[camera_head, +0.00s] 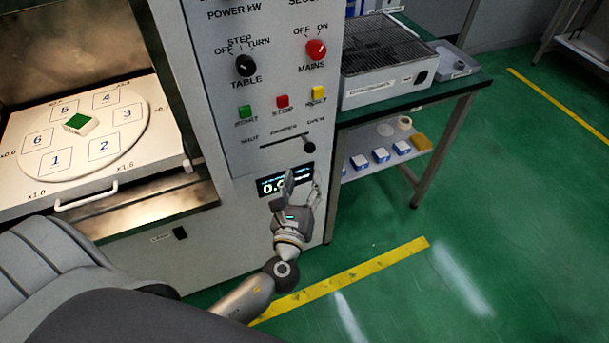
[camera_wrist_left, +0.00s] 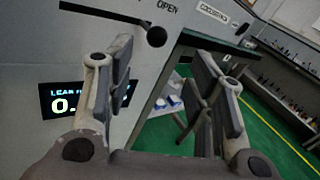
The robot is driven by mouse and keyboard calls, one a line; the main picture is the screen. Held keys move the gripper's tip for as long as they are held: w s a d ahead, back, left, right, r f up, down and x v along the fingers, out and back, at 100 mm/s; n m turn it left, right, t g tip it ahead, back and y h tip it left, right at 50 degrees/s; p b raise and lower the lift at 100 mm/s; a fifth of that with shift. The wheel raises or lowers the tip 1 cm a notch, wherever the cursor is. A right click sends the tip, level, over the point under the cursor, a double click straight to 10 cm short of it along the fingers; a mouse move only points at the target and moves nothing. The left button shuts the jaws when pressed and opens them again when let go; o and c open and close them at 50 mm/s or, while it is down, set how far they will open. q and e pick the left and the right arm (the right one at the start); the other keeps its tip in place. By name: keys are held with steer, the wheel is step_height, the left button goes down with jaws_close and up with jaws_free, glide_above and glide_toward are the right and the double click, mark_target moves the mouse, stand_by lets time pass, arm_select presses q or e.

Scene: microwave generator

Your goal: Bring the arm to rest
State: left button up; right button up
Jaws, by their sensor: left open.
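My left gripper (camera_head: 302,190) is in front of the lower control panel of the grey microwave cabinet (camera_head: 240,120), near the lit display (camera_head: 270,184). Its two fingers stand apart with nothing between them; they also show open in the left wrist view (camera_wrist_left: 165,90). In the wrist view the display (camera_wrist_left: 60,98) is partly hidden behind the left finger. A black lever knob (camera_wrist_left: 156,37) marked OPEN sits above the gap between the fingers; the same knob (camera_head: 309,147) shows in the head view. My right gripper is not in view.
A white turntable (camera_head: 75,155) with numbered squares carries a green-topped white block (camera_head: 81,123) in the open chamber. To the right, a bench (camera_head: 405,102) holds a cooling rack (camera_head: 385,50), with several small boxes (camera_head: 381,155) on its lower shelf. Green floor is free at right.

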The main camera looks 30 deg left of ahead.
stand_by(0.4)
arm_select(q)
steer(key=s+a+f+n+g+h, duration=0.1)
steer(key=s+f+n+g, duration=0.3)
steer(key=f, duration=0.7)
steer(key=s+f+n+g+h, duration=0.1)
steer(key=s+f+n+g, duration=0.3)
steer(key=f, duration=0.7)
steer(key=s+a+f+n+g+h, duration=0.15)
steer(key=s+f+n, duration=0.35)
steer(key=f, duration=0.7)
steer(key=s+f+n+g, duration=0.2)
steer(key=s+f+n, duration=0.2)
steer(key=s, duration=0.5)
steer(key=s+d+f+n+g+h, duration=0.1)
steer(key=s+f+n+g, duration=0.1)
steer(key=s+f+n, duration=0.3)
steer(key=s+f+n+g, duration=0.3)
steer(key=s+f+n, duration=0.2)
steer(key=s, duration=0.8)
steer(key=shift+s+d+n, duration=0.2)
steer(key=shift+s+n, duration=0.15)
steer(key=shift+n, duration=0.25)
steer(key=shift+h, duration=0.25)
steer(key=shift+c, duration=1.5)
